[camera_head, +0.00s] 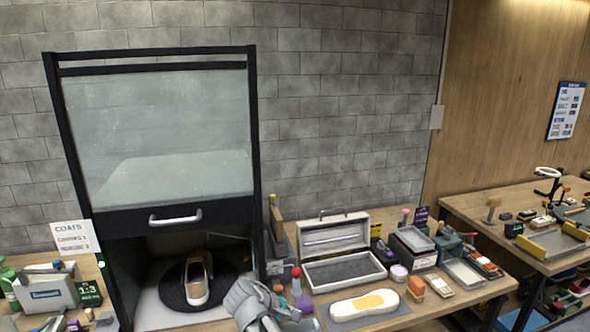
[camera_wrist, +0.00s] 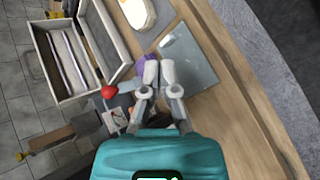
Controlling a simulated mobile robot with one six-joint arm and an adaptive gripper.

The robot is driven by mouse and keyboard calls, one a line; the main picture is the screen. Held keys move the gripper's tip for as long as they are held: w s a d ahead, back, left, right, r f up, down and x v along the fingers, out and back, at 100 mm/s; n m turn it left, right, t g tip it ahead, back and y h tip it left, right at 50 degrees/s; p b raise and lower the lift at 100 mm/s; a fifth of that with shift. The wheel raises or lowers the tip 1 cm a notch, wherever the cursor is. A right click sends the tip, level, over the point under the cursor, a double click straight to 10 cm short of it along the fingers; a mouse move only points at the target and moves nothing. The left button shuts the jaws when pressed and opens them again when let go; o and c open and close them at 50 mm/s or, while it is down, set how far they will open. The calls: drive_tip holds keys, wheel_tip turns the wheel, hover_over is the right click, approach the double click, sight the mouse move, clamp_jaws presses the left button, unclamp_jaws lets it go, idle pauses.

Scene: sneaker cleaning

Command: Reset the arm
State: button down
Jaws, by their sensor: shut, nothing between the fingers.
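My gripper (camera_wrist: 159,72) is shut and empty in the wrist view, its two pale fingertips side by side. It is above the workbench, over the edge of a grey mat (camera_wrist: 188,58). In the head view the grey end of my arm shows at the bottom centre, left of a white sneaker-shaped piece (camera_head: 364,304) with a yellow patch. That piece shows in part at the top of the wrist view (camera_wrist: 138,12). A sneaker (camera_head: 198,279) sits on a dark round turntable (camera_head: 172,284) inside the cabinet, whose glass door (camera_head: 160,135) is raised.
An open case (camera_head: 345,272) stands behind the white piece. A red-topped tool (camera_wrist: 108,92) and a purple item (camera_wrist: 146,64) are close to my fingers. Several boxes and tools crowd the bench's right side. A second table (camera_head: 480,206) stands at the right.

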drive_tip(key=s+d+f+m+g+y, duration=0.2)
drive_tip(key=s+d+f+m+y, duration=0.1)
drive_tip(key=d+m, duration=0.3)
drive_tip(key=s+d+f+m+g+y, duration=0.2)
drive_tip(key=s+d+m+y, duration=0.3)
drive_tip(key=d, duration=0.6)
drive_tip(key=shift+s+f+m+g, duration=0.3)
drive_tip(key=shift+f+m, duration=0.1)
drive_tip(key=shift+f, duration=0.2)
drive_tip(key=shift+d, duration=0.15)
idle(1.4)
